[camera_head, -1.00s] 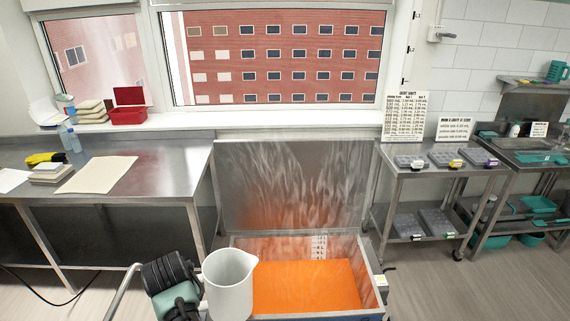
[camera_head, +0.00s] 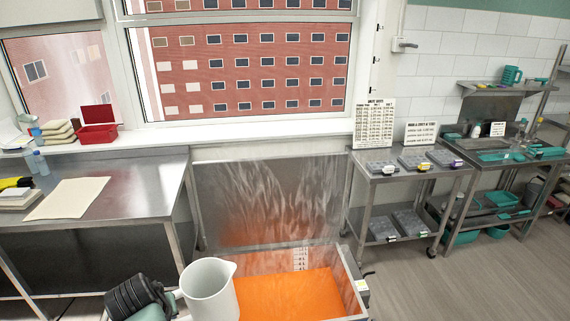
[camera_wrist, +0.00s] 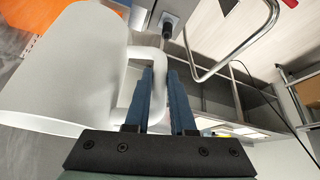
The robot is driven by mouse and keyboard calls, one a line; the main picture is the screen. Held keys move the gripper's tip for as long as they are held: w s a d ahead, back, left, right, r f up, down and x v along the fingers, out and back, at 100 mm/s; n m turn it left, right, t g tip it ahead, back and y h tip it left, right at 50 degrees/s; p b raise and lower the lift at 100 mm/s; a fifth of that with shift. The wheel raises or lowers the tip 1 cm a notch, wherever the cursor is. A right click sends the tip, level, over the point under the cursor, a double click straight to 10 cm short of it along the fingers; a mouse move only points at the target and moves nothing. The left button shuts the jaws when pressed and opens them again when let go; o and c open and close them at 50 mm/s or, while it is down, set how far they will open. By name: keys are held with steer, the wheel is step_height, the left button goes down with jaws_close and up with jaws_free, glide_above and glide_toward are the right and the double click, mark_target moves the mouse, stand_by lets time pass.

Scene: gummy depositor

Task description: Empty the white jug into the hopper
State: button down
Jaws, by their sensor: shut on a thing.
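The white jug (camera_head: 211,291) is at the bottom of the head view, upright or nearly so, with its spout to the right. Its inside bottom is hidden. The hopper (camera_head: 352,284) is a metal trough with orange contents, just right of the jug. The jug overlaps the hopper's left end in the picture; I cannot tell how far it is above it. My gripper (camera_wrist: 166,95) is shut on the handle of the jug (camera_wrist: 65,80), which fills the left of the wrist view. The fingertips are hidden in the head view.
A steel table (camera_head: 130,175) with papers stands left. A steel cart (camera_head: 400,179) with trays and signs stands right, beside another bench (camera_head: 505,166) with teal tools. A metal tube (camera_wrist: 235,62) crosses the wrist view. Floor (camera_head: 450,290) at the lower right is clear.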

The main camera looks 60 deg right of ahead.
steer(key=s+a+p, duration=0.4)
steer(key=s+a, duration=0.1)
steer(key=shift+s+a+p, duration=0.3)
steer(key=shift+a+p, duration=0.05)
stand_by(0.9)
